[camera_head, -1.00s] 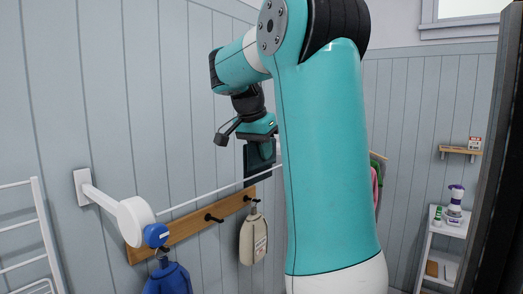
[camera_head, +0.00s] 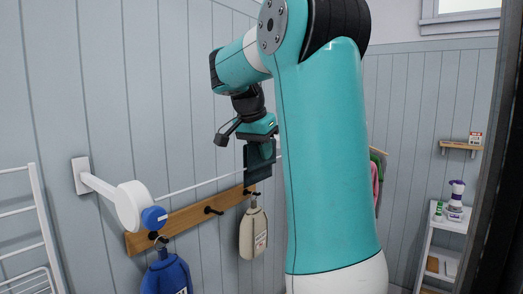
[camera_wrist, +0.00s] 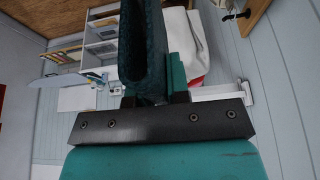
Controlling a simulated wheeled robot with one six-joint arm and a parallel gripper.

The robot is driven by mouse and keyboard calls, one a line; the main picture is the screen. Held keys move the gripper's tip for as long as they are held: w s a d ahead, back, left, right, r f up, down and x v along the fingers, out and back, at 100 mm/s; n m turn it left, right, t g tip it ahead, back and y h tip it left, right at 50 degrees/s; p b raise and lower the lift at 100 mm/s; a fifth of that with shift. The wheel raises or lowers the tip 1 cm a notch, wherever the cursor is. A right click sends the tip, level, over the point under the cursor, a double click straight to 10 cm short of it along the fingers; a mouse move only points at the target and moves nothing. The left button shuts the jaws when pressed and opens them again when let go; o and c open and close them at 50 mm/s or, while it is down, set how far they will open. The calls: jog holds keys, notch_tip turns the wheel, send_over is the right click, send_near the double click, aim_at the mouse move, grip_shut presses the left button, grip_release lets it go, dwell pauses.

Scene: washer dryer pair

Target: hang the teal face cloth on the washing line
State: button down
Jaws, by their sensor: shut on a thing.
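My gripper (camera_head: 260,138) is shut on the dark teal face cloth (camera_head: 258,163), which hangs down below it. In the wrist view the cloth (camera_wrist: 142,45) stands out beyond the fingers (camera_wrist: 154,98) of my gripper. The white washing line (camera_head: 205,183) runs from a round white reel (camera_head: 131,205) on a wall bracket, rising to the right in the picture. It meets the cloth's outline near the cloth's lower part. I cannot tell whether they touch. My own arm hides the line's right end.
A wooden peg rail (camera_head: 185,222) on the wall below the line holds a blue bottle-shaped bag (camera_head: 167,276) and a beige one (camera_head: 253,233). A white drying rack (camera_head: 42,235) is at left. A white shelf unit (camera_head: 433,240) stands at right.

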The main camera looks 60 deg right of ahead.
aim_at(260, 163)
jog(key=shift+f+b, duration=2.05)
jog(key=shift+f, duration=0.4)
jog(key=c, duration=1)
grip_release()
jog(key=p+v, duration=0.9)
jog(key=v, duration=0.8)
jog(key=shift+w+a+r, duration=0.1)
jog(key=shift+r, duration=0.2)
